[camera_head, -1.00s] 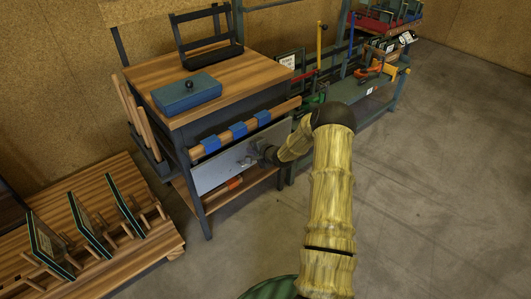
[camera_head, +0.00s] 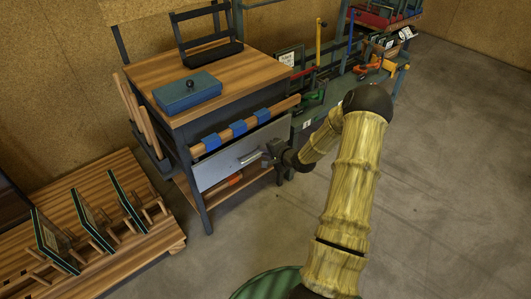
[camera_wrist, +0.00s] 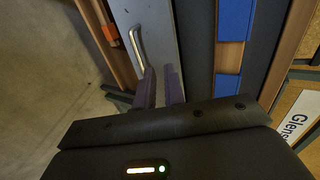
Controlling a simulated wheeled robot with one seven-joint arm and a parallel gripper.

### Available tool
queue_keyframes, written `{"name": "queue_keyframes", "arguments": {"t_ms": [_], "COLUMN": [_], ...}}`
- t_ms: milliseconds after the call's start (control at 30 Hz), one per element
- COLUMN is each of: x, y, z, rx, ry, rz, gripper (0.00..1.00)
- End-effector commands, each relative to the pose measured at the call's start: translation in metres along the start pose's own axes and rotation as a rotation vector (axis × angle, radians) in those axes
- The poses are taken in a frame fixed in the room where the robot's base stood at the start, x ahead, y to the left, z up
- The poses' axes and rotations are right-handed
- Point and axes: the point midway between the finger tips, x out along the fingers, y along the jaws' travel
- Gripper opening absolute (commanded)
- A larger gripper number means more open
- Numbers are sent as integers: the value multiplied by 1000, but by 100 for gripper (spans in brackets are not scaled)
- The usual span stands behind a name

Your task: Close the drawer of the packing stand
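The packing stand (camera_head: 163,76) has a wooden top and dark legs. Its drawer has a grey front (camera_head: 215,172) with a pale bar handle (camera_head: 249,157). The front sits close under the padded wooden rail; whether it is fully flush is hard to tell. My gripper (camera_head: 270,153) is by the right part of the front, just right of the handle. In the wrist view, the handle (camera_wrist: 138,49) is left of my gripper (camera_wrist: 160,72). A narrow gap shows between the fingers, with nothing held. Whether a fingertip touches the front is unclear.
A blue box (camera_head: 187,94) and a black frame holder (camera_head: 210,55) stand on the top. Blue pads (camera_head: 237,129) sit on the rail. A wooden rack with several frames (camera_head: 90,220) is at lower left. A workbench (camera_head: 345,100) stands right; open floor lies in front.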

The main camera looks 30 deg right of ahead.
Motion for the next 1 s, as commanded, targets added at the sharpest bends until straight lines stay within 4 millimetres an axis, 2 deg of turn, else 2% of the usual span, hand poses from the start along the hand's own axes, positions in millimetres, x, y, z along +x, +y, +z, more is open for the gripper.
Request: {"name": "queue_keyframes", "arguments": {"t_ms": [33, 100, 267, 367, 467, 667, 833, 1000], "x": [0, -1, -10, -25, -48, -105, -163, -223], "y": [-1, -4, -15, -24, -32, -45, -50, -45], "z": [1, 6, 34, 57, 79, 124, 165, 209], "rx": [-9, -40, -210, -370, -534, -817, -1013, -1168], "ry": [0, -3, -18, -33, -52, -120, -216, -354], "rz": [6, 25, 136, 241, 348, 536, 652, 718], "gripper": [22, 31, 31, 31, 31, 31, 31, 31]}}
